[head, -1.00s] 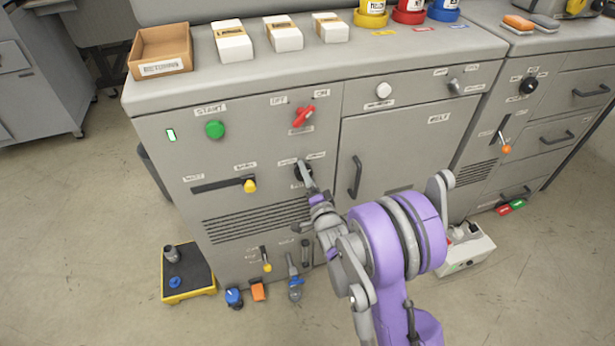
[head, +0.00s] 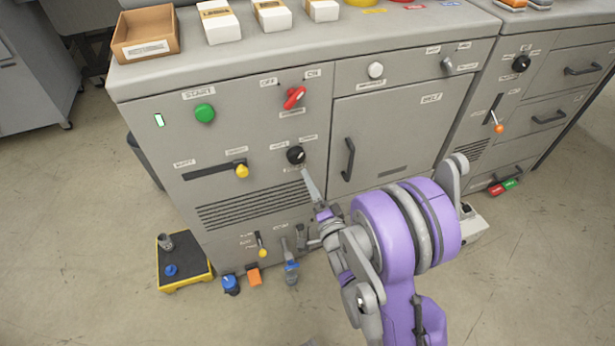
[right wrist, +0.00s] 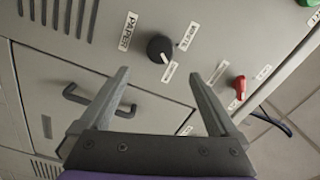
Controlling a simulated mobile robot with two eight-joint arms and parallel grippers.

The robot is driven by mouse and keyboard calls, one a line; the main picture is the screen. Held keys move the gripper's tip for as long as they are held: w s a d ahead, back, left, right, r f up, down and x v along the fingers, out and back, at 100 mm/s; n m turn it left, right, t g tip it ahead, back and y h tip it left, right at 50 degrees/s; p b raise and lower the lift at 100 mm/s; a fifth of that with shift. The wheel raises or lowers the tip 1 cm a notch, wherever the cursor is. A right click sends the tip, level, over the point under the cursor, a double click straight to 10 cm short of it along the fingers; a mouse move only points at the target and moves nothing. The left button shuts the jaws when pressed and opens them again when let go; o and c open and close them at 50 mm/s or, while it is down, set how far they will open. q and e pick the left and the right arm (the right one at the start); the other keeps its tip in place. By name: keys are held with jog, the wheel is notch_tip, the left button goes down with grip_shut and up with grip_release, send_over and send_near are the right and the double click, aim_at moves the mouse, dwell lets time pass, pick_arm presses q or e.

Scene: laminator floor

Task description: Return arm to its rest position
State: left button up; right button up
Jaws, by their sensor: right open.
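My right gripper (head: 310,188) is in front of the grey machine's front panel (head: 230,145), below the black knob (head: 296,155). In the right wrist view the gripper (right wrist: 163,85) shows two fingers spread apart with nothing between them. The same black knob (right wrist: 160,49) appears beyond the fingertips, apart from them, with a white pointer mark and a "PAPER" label beside it. My purple and grey right arm comes in from the lower right and covers part of the cabinet's lower front. My left gripper is not in view.
The panel carries a green button (head: 204,113), a red rotary switch (head: 294,97), a yellow-tipped slider (head: 242,171) and a door handle (head: 348,158). A yellow-edged black platform (head: 185,270) and a blue item (head: 230,284) lie on the floor at left. Open floor lies in front.

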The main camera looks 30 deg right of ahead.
jog(key=shift+s, duration=0.2)
jog(key=shift+a, duration=0.1)
dwell(0.4)
jog(key=s+a+f+n+g+y, duration=0.1)
jog(key=s+a+n+g+y, duration=0.1)
jog(key=s+a+n+g, duration=0.55)
jog(key=s+a+f+n+g+y, duration=0.15)
jog(key=s+a+n+g, duration=0.35)
jog(key=s+n, duration=0.55)
pick_arm(q)
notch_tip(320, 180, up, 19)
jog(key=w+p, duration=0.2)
jog(key=p, duration=1.4)
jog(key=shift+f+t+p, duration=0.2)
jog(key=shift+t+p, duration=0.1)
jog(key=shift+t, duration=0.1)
pick_arm(e)
notch_tip(320, 180, up, 19)
jog(key=m, duration=0.1)
jog(key=shift+s+a+y, duration=0.2)
jog(key=shift+y, duration=0.25)
